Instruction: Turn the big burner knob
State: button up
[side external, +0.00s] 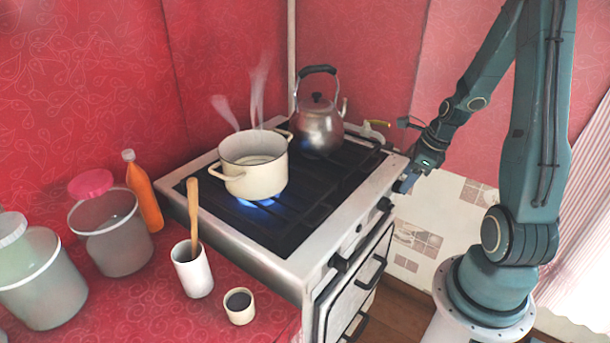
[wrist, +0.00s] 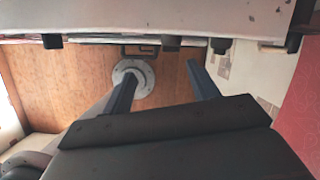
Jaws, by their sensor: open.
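A white stove (side external: 262,262) has dark knobs along its front edge. One dark knob (side external: 384,204) shows in the side view near the right end of the front, just below my gripper (side external: 403,183). In the wrist view several dark knobs hang along the pale stove edge: a far-left knob (wrist: 52,41), a middle knob (wrist: 171,43), a knob right of it (wrist: 221,46) and a far-right knob (wrist: 293,42). I cannot tell which is the big one. My gripper (wrist: 160,70) is open, its two dark fingers apart with nothing visibly held between them.
A cream pot (side external: 255,175) steams over a blue flame. A metal kettle (side external: 319,125) stands at the back. Oven handles (side external: 372,273) project below the knobs. Jars, an orange bottle (side external: 146,198) and cups stand on the red counter (side external: 240,333).

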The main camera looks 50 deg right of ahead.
aim_at(390, 201)
jog(key=m, duration=0.1)
jog(key=d+m, duration=0.1)
jog(key=s+d+m, duration=0.1)
jog(key=shift+r+t, duration=0.3)
jog(key=shift+t, duration=0.1)
jog(key=shift+f, duration=0.1)
jog(key=shift+d+x, duration=0.1)
jog(key=shift+x, duration=3.3)
jog(key=shift+d+x, duration=0.15)
jog(key=shift+x, duration=3.3)
jog(key=c, duration=1)
